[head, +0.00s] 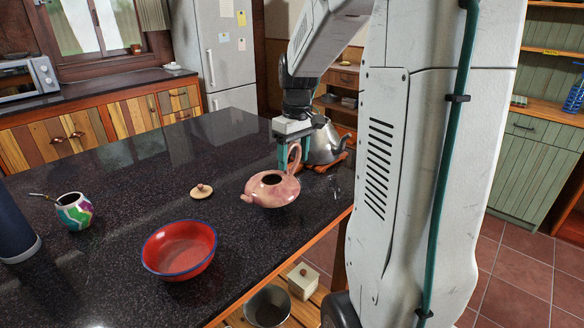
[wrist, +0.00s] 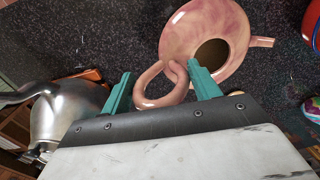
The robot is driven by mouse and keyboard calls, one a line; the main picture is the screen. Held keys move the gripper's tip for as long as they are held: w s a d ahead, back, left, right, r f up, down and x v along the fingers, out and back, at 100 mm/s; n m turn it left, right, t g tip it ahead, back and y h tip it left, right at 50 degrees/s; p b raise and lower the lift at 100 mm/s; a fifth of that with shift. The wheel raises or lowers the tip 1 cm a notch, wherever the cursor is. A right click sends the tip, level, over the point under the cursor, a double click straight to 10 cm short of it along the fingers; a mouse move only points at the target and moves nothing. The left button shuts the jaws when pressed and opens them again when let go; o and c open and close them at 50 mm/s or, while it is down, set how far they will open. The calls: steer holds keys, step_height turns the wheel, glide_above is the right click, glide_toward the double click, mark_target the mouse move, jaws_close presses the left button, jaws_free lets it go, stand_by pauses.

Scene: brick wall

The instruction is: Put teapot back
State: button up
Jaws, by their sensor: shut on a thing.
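The pink teapot (head: 272,188) is at the right part of the dark counter, without a lid, its spout pointing left. My gripper (head: 288,155) is above its handle, with the green fingers on the handle. In the wrist view the teapot (wrist: 190,32) shows its open top, and its looped handle (wrist: 150,82) lies between the fingers of my gripper (wrist: 160,88). A small round lid (head: 201,191) with a knob lies on the counter to the left of the teapot. I cannot tell whether the teapot's base touches the counter.
A metal kettle (head: 325,145) stands right behind the teapot; it also shows in the wrist view (wrist: 62,118). A red bowl (head: 179,249) and a colourful mate cup (head: 74,211) stand to the left. The counter's middle (head: 140,180) is clear.

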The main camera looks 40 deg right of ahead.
mark_target(293, 168)
steer(key=shift+f, duration=1.75)
steer(key=o, duration=1.5)
steer(key=shift+o, duration=0.2)
steer(key=r, duration=1.1)
steer(key=shift+d+r, duration=0.3)
steer(key=shift+r, duration=0.05)
steer(key=s+a+r, duration=0.1)
steer(key=s+a, duration=0.4)
steer(key=a, duration=0.3)
steer(key=s+a, duration=0.4)
steer(key=a, duration=0.3)
steer(key=s+a+f+t, duration=0.1)
steer(key=s+a+f, duration=0.3)
steer(key=s+a, duration=0.3)
steer(key=s, duration=0.3)
steer(key=shift+s+a+f+h, duration=0.3)
steer(key=shift+a+f, duration=0.1)
